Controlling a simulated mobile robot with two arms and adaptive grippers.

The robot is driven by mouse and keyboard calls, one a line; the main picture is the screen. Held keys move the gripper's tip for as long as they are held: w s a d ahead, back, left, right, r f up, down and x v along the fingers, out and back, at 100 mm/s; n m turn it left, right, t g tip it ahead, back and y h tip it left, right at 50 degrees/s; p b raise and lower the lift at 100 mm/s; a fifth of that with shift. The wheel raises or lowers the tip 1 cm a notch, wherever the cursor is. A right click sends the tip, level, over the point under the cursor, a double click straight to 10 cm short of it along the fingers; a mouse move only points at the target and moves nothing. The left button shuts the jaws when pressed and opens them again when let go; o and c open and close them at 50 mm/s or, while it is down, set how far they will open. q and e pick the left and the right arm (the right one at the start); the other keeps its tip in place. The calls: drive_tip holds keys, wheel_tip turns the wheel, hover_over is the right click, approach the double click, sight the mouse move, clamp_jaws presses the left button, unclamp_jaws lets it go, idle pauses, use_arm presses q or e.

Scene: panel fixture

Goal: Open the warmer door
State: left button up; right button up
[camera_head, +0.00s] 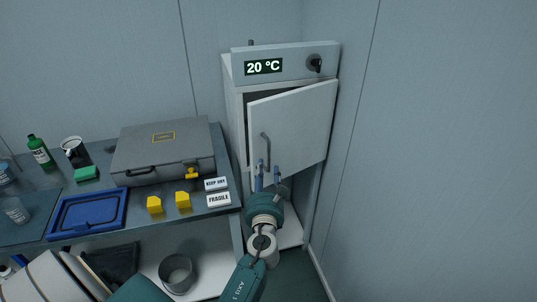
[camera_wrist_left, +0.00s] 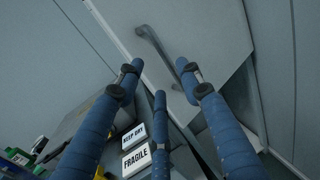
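The warmer (camera_head: 238,110) is a pale cabinet at the back right, with a "20 °C" display (camera_head: 263,67) and a dark knob (camera_head: 314,63) on top. Its door (camera_head: 300,120) stands slightly ajar, with a dark gap along the top edge. A grey bar handle (camera_head: 265,143) is on the door's left side; it also shows in the left wrist view (camera_wrist_left: 155,48). My left gripper (camera_head: 268,166) is in front of the handle's lower end, its blue fingers spread. In the left wrist view the fingers (camera_wrist_left: 159,72) are apart with nothing between them. My right gripper is not in view.
A dark table (camera_head: 105,190) at left holds a grey case (camera_head: 160,140), a blue tray (camera_head: 88,213), yellow blocks (camera_head: 154,204), "FRAGILE" (camera_head: 219,200) and "KEEP DRY" (camera_head: 215,184) signs and a green bottle (camera_head: 40,152). A grey wall (camera_head: 420,150) stands close on the right.

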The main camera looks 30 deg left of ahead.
use_arm(q)
drive_tip(key=x, duration=0.8)
drive_tip(key=shift+w, duration=0.25)
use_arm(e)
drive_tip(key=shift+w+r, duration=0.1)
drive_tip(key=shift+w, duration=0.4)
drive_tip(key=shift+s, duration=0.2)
use_arm(q)
clamp_jaws()
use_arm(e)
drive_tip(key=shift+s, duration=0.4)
use_arm(q)
drive_tip(key=shift+f, duration=0.1)
